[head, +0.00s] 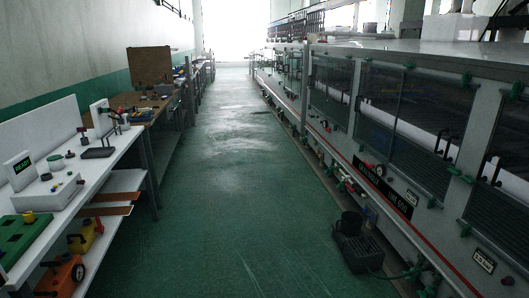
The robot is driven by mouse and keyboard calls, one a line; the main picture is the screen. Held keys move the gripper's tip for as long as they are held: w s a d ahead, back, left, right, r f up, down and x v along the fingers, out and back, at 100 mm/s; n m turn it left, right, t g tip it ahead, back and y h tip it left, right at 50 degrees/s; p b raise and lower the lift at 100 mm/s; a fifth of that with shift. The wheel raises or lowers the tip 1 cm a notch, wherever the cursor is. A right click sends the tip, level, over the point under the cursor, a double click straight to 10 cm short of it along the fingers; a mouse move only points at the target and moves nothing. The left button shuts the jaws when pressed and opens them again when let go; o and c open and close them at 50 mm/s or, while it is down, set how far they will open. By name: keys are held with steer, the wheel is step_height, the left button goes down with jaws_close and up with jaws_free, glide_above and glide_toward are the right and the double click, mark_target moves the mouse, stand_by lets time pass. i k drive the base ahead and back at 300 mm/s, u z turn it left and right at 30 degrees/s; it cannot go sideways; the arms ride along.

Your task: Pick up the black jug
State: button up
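A black container that looks like the black jug (351,222) is on the right side of the floor in the head view, close to the foot of the long machine. It appears upright, on or just behind a dark ribbed box (358,255); I cannot tell which. It is small and dark here, so its handle is not clear. My gripper is not in view.
The long grey machine (400,203) with glass panels lines the right side. A white bench (95,170) with tools and a lower shelf stands at left, with a brown-topped table (150,108) beyond. The green floor aisle (225,200) between is clear.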

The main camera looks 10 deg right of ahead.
mark_target(352, 222)
steer(key=u, duration=0.05)
steer(key=i, duration=3.45)
steer(key=u, duration=0.05)
